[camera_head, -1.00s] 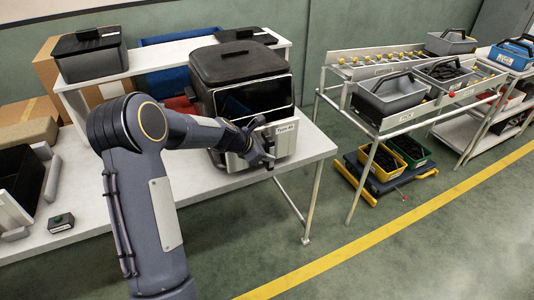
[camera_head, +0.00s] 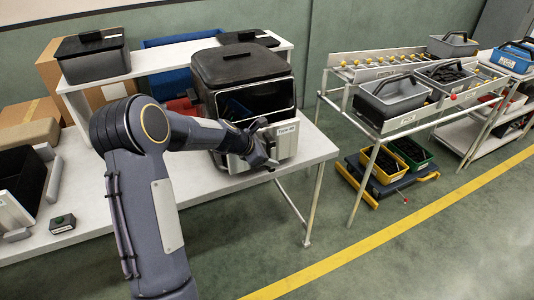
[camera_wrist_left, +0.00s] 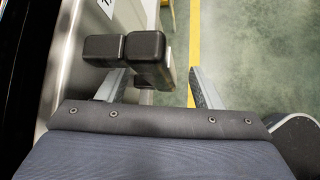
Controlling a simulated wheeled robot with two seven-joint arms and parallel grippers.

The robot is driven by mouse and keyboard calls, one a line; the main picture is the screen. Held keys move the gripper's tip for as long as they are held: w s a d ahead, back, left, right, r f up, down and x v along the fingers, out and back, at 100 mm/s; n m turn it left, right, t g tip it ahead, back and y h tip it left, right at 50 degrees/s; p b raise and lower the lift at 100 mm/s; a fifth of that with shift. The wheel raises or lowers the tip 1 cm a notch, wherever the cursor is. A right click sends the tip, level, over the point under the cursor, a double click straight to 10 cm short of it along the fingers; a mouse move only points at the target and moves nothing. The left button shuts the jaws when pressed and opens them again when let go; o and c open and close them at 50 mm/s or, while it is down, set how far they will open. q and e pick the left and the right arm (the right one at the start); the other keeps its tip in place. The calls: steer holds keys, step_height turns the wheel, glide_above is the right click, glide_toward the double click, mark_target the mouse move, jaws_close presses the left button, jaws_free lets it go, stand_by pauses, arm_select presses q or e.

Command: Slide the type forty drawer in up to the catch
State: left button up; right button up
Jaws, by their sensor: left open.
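The black and silver fryer (camera_head: 242,66) stands on the white table. Its silver drawer front (camera_head: 286,142), with a "Type 40" label (camera_head: 287,129), is low on the side facing me. I cannot tell how far the drawer stands out. My left gripper (camera_head: 266,150) is open at the drawer front and hides part of it. In the left wrist view, my gripper's two metal fingers (camera_wrist_left: 160,88) are apart. Black blocks (camera_wrist_left: 122,47) show near the left finger beside a silver panel (camera_wrist_left: 75,60); contact is unclear. My right gripper is not in view.
A second dark drawer (camera_head: 45,192) and a small box with a green button (camera_head: 62,222) are on the table at left. A roller rack (camera_head: 372,127) with grey bins stands at right. Floor before the table is clear.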

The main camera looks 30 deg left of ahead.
arm_select(q)
steer(key=v, duration=0.8)
steer(key=s+d+r+m+g+h, duration=0.1)
steer(key=s+d+r+m, duration=0.35)
steer(key=s+m, duration=0.3)
steer(key=s+d+r+m, duration=0.3)
steer(key=s+d+m, duration=0.3)
steer(key=s, duration=0.2)
steer(key=s+d+f+m+g, duration=0.1)
steer(key=s+d+f+m, duration=0.1)
steer(key=s+m, duration=0.4)
steer(key=s+d+f+m+y, duration=0.1)
steer(key=s+d+f+m, duration=0.1)
steer(key=s+m, duration=0.4)
steer(key=s, duration=0.4)
steer(key=shift+s+g, duration=0.4)
steer(key=shift+d, duration=0.1)
steer(key=shift+c, duration=0.2)
